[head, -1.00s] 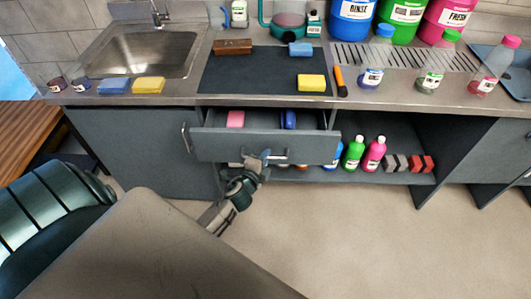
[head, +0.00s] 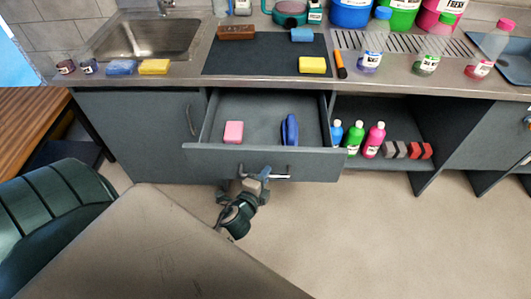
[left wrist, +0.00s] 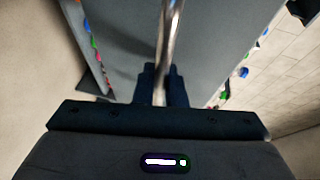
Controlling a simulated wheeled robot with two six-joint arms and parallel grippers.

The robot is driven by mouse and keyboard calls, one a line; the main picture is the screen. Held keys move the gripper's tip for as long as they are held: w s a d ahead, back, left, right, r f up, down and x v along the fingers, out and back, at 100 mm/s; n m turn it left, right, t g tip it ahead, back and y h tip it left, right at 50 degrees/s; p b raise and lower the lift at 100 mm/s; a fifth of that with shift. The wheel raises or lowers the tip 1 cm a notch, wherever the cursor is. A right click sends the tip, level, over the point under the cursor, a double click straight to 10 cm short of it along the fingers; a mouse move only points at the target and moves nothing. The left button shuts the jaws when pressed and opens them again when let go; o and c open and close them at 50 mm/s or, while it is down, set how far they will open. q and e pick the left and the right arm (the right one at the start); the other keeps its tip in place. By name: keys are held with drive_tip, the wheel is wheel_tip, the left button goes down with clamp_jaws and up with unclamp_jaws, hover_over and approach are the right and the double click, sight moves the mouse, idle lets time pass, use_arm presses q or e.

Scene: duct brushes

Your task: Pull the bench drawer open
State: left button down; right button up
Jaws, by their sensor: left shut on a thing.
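The bench drawer (head: 220,160) stands well out from the bench in the head view, its inside showing. A pink sponge (head: 233,132) and a blue brush-like item (head: 290,130) lie in it. My left gripper (head: 256,176) is at the drawer's front, shut on the bar handle (head: 280,177). In the left wrist view the metal handle (left wrist: 168,35) runs between the fingers of my left gripper (left wrist: 162,80). The drawer front (left wrist: 215,40) fills the middle of that view. My right gripper is not in view.
The counter above holds a sink (head: 150,40), a dark mat (head: 265,60), sponges and bottles. An open shelf (head: 380,160) with bottles and small blocks is right of the drawer. A green chair (head: 50,215) stands at left. Floor in front is clear at right.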

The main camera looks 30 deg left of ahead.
use_arm(q)
drive_tip(key=c, duration=1.5)
unclamp_jaws()
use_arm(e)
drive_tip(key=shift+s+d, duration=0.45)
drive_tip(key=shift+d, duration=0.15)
